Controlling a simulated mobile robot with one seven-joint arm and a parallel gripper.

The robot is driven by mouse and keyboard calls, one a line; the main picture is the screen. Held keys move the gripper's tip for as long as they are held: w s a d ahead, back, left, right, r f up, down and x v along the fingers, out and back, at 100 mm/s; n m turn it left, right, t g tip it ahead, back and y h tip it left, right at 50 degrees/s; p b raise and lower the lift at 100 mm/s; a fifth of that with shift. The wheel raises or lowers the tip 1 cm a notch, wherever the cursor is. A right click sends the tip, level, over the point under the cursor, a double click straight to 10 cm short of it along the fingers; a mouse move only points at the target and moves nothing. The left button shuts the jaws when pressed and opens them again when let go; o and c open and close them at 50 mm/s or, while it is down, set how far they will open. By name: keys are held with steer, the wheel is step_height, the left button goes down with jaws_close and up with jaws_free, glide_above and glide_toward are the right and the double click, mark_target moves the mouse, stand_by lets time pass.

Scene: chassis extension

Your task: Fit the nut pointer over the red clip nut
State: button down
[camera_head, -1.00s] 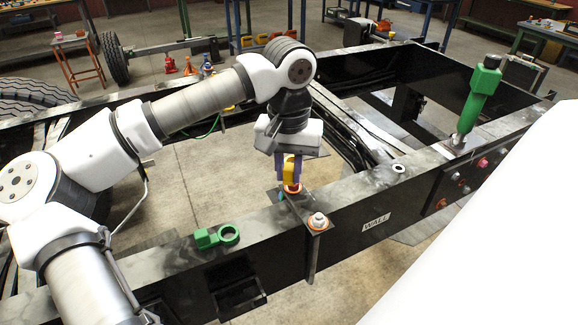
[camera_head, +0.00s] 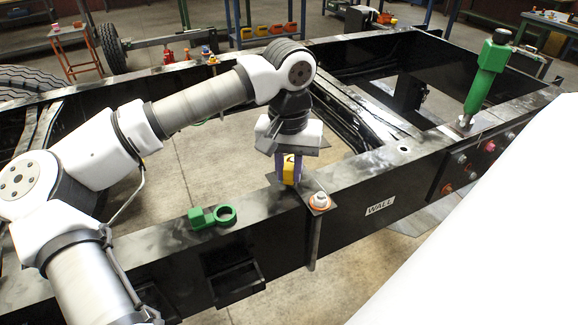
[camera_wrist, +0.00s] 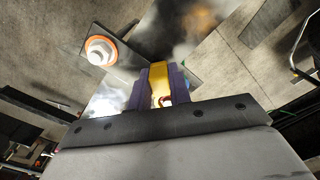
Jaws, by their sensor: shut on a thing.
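My gripper (camera_head: 290,172) has purple fingers shut on a yellow piece (camera_head: 289,168), which I take to be the nut pointer. The piece also shows between the fingers in the wrist view (camera_wrist: 159,84). Its lower end is low at the chassis rail, by a small plate; I cannot tell whether it touches. A small red curved edge (camera_wrist: 167,100) shows beside it in the wrist view; I cannot tell what it belongs to. A red nut (camera_head: 490,146) sits among grey and orange ones on the rail's side at the right, apart from my gripper. I cannot tell whether it is the clip nut.
A pale bolt on an orange ring (camera_head: 319,201) stands on the plate close to my gripper. A green ring-ended tool (camera_head: 213,216) lies on the black rail (camera_head: 371,170) at left. A green upright tool (camera_head: 487,80) stands at right. The rail's middle right top is mostly clear.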

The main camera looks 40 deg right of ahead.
steer(key=shift+f, duration=0.2)
steer(key=c, duration=1.2)
jaws_free()
steer(key=shift+r, duration=0.15)
step_height(320, 180, up, 14)
steer(key=b, duration=0.1)
steer(key=shift+f, duration=0.2)
